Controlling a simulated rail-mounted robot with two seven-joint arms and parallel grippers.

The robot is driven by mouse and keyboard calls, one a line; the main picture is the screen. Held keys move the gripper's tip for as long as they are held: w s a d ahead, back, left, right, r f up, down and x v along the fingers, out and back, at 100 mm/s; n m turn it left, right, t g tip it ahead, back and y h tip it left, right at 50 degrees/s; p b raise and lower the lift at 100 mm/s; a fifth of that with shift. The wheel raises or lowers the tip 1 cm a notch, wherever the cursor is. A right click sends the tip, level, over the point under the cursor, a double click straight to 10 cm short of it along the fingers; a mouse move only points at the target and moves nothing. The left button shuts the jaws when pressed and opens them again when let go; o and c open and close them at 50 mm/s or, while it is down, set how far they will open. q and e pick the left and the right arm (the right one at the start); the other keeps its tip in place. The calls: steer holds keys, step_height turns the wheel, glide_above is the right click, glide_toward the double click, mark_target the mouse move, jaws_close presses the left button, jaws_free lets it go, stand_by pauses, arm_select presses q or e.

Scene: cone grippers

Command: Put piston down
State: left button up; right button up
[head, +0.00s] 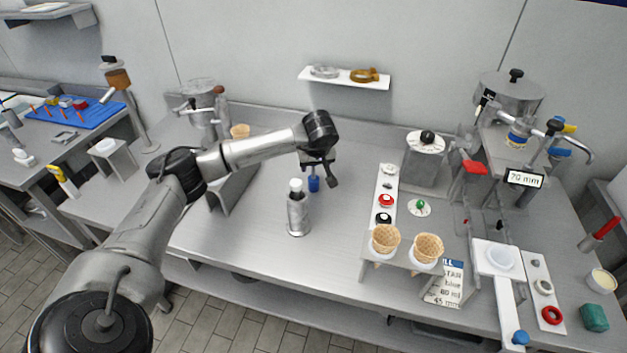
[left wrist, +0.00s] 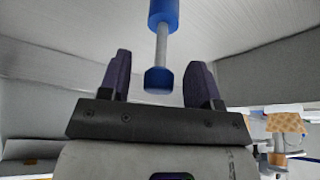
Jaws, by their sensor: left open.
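The piston (head: 314,184) has blue ends and a thin grey rod. In the head view it is below my left gripper (head: 324,168) and looks upright on the steel table, partly hidden by the gripper. In the left wrist view the piston (left wrist: 162,45) lies ahead of and between the two dark fingers of the left gripper (left wrist: 160,78). The fingers are wide open, with a visible gap on either side of the piston. My right gripper is not in view.
A grey bottle with a white cap (head: 298,208) stands just left of the piston. A holder with two cones (head: 428,247) is to the right. A press with a 70 mm display (head: 524,179) stands at far right. The steel table (head: 260,255) is bare in front.

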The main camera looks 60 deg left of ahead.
mark_target(313, 178)
arm_select(q)
steer(key=x, duration=0.3)
steer(key=shift+c, duration=0.5)
steer(key=c, duration=1)
